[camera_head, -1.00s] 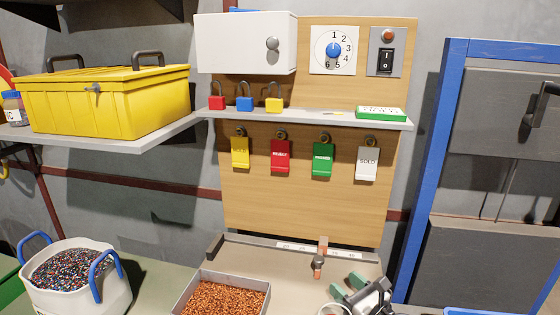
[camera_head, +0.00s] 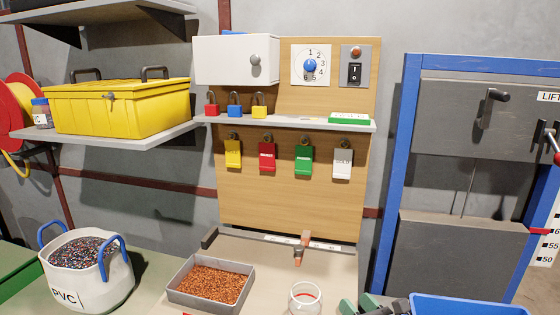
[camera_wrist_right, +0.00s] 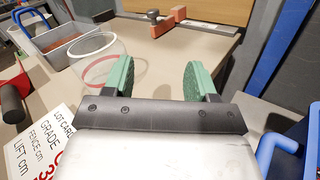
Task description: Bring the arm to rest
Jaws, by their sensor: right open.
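My right gripper (camera_head: 362,304) shows only in part at the bottom edge of the head view, as green finger pads. In the right wrist view its two green pads (camera_wrist_right: 160,80) stand wide apart with nothing between them. A clear glass jar with a red band (camera_head: 305,299) stands on the bench to the left of the gripper; it also shows in the right wrist view (camera_wrist_right: 97,61), beside the left pad and apparently apart from it. My left gripper is in neither view.
A grey tray of copper granules (camera_head: 211,306) and a white PVC tub (camera_head: 106,288) stand to the left. A blue bin (camera_head: 470,305) is at the lower right. An orange-tipped stop (camera_head: 301,249) sits on the bench rail. A lettered card (camera_wrist_right: 55,145) lies nearby.

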